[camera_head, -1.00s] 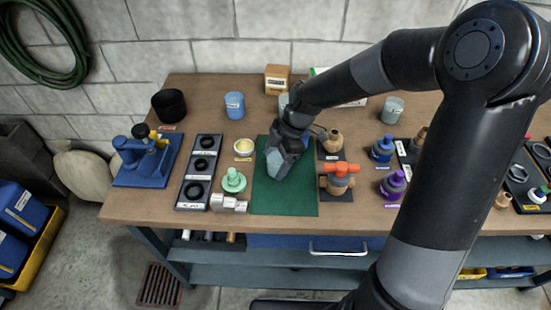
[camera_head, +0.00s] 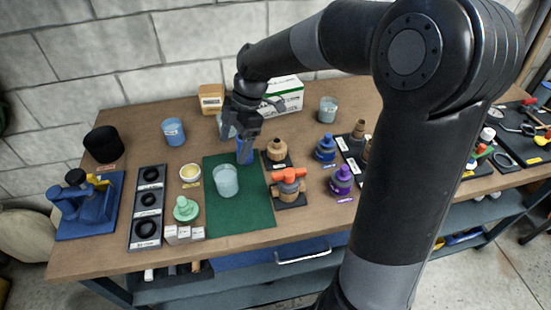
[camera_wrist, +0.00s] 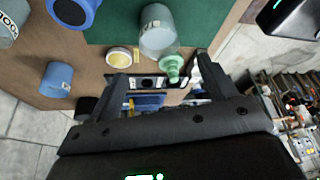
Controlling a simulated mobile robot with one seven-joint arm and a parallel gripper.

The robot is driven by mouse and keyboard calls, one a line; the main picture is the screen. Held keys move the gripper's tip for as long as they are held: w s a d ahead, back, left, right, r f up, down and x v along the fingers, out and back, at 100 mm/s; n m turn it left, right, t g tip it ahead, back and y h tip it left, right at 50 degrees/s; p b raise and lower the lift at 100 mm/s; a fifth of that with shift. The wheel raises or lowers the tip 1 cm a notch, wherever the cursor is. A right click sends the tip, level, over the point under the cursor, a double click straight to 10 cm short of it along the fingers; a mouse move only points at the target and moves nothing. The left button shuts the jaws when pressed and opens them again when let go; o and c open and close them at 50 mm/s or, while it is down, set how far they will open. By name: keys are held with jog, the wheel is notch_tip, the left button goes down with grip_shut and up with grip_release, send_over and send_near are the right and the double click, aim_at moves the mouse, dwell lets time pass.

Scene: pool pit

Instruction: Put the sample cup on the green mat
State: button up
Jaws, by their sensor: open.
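A translucent grey-blue cup (camera_head: 226,183), which I take to be the sample cup, stands upright on the green mat (camera_head: 240,212). In the wrist view the cup (camera_wrist: 158,42) is seen from above on the mat (camera_wrist: 110,28), apart from my fingers. My gripper (camera_head: 243,134) is open and empty, above and behind the cup near the mat's back edge. Its two fingers (camera_wrist: 163,72) show spread in the wrist view.
A blue cup (camera_head: 245,153) is partly hidden below my gripper. Another grey cup (camera_head: 226,127) stands behind it. A yellow-filled bowl (camera_head: 190,173) and green knobbed piece (camera_head: 186,208) are left of the mat; an orange-handled valve (camera_head: 289,186) is right.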

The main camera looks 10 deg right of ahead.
jog(key=s+d+r+m+t+h, duration=0.2)
jog(key=s+d+m, duration=0.4)
jog(key=s+m, duration=0.4)
jog(key=s+d+r+m+t+h, duration=0.2)
jog(key=s+d+r+m+t, duration=0.3)
jog(key=s+m, duration=0.5)
notch_tip(320, 180, up, 2)
jog(key=shift+s+d+r+m, duration=0.1)
jog(key=shift+s+d+m, duration=0.1)
jog(key=shift+d+m, duration=0.85)
